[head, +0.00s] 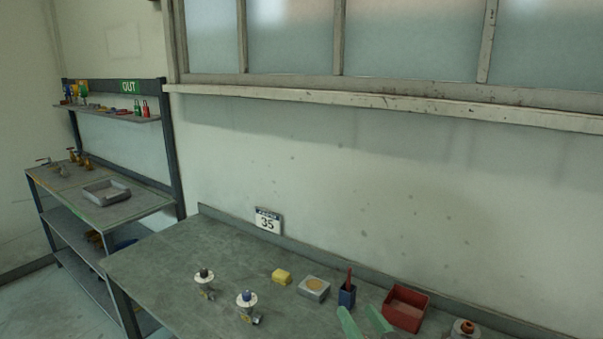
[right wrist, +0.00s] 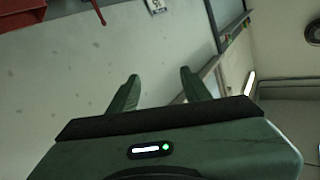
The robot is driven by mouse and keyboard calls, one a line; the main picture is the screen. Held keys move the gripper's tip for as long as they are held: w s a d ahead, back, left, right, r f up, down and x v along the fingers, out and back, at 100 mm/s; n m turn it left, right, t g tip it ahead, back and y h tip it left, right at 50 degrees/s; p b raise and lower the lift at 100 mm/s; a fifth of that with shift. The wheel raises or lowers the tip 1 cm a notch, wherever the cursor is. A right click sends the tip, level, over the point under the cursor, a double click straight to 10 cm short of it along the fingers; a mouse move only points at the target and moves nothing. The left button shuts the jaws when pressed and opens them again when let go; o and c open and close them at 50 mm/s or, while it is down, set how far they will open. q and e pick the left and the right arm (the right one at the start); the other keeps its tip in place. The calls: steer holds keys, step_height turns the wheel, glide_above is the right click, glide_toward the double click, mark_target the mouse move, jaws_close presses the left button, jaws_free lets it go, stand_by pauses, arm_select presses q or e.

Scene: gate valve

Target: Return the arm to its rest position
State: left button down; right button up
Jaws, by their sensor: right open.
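My right gripper (head: 364,322) shows as two green fingers at the bottom edge of the head view, in front of the red bin. In the right wrist view its two fingers (right wrist: 159,88) stand apart with nothing between them, so it is open and empty. Most of the right arm is out of the head view. My left gripper is not in view. Two valves stand on the workbench, one with a dark top (head: 204,281) and one with a blue top (head: 247,302), both left of the right gripper.
The grey workbench (head: 165,262) holds a yellow block (head: 281,276), a grey box (head: 313,289), a blue cup (head: 347,296), a red bin (head: 405,308) and a part at the right (head: 465,329). A shelf rack (head: 145,199) is at left.

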steer(key=s+d+f+g+h, duration=0.2)
steer(key=s+d+f+g, duration=0.1)
steer(key=s+f, duration=0.35)
steer(key=s+d+f+g+h, duration=0.2)
steer(key=s+d+f+g, duration=0.1)
steer(key=s+f, duration=0.4)
steer(key=s+d+f+n+g+h, duration=0.1)
steer(key=s+f+g, duration=0.3)
steer(key=s, duration=0.4)
steer(key=s+d+f+g, duration=0.2)
steer(key=s+f+g, duration=0.1)
steer(key=s, duration=0.6)
step_height(320, 180, down, 39)
steer(key=s+g+b, duration=0.2)
steer(key=b, duration=1)
steer(key=s+d+f+b, duration=0.1)
steer(key=s+f+b, duration=0.3)
steer(key=s+f, duration=0.4)
steer(key=s+d+f+b, duration=0.2)
steer(key=s+f+b, duration=0.2)
steer(key=s+f, duration=0.4)
step_height(320, 180, down, 8)
steer(key=shift+s+r+n+g, duration=0.15)
steer(key=shift+n+g, duration=0.15)
steer(key=shift+g, duration=0.1)
